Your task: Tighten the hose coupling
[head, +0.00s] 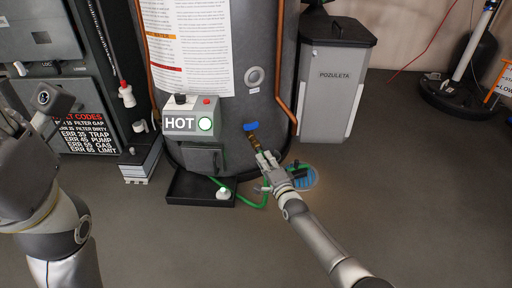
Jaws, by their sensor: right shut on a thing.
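The hose coupling is a small brass fitting (254,142) low on the grey tank (228,110), under a blue valve handle (250,127). A green hose (248,203) runs along the floor and up to my right gripper. My right gripper (264,160) is at the lower end of the coupling and is shut on it; its fingers hide part of the joint. I cannot tell how tight the joint is. My left arm is at the left edge, and its gripper cannot be made out.
A black tray (186,192) with a white round thing (223,193) stands below the tank. A control box marked HOT (193,122) is on the tank front. A grey bin (333,85) stands to the right.

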